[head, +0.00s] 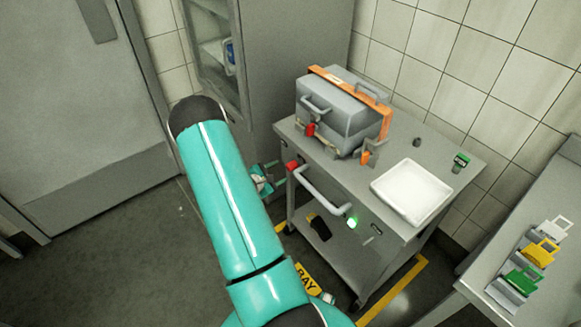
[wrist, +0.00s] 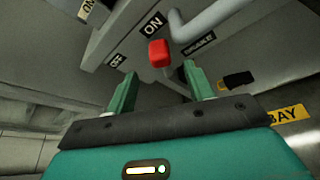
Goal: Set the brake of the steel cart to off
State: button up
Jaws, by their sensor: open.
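The steel cart (head: 440,172) stands against the tiled wall. Its red brake knob (head: 292,166) is at the front left corner, below the top. In the wrist view the red knob (wrist: 158,52) is ahead of my gripper, roughly between the fingertips. An ON label (wrist: 153,25) is just above the knob and an OFF label (wrist: 116,61) is to its left. The knob appears nearer ON, but its exact setting is hard to tell. My gripper (wrist: 160,82) is open and empty, apart from the knob. In the head view, my arm partly hides the gripper (head: 264,178).
A grey case (head: 335,115) with an orange strap and a white tray (head: 411,191) are on the cart. The handle bar (head: 322,192) runs close right of the knob. A cabinet (head: 285,60) stands behind. A bench (head: 490,255) with coloured tags is at right. Floor at left is clear.

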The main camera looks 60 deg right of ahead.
aim_at(288, 167)
jog(key=x, duration=0.7)
jog(key=shift+s+d+f, duration=0.1)
jog(key=shift+d+f, duration=0.1)
jog(key=shift+d, duration=0.15)
grip_shut()
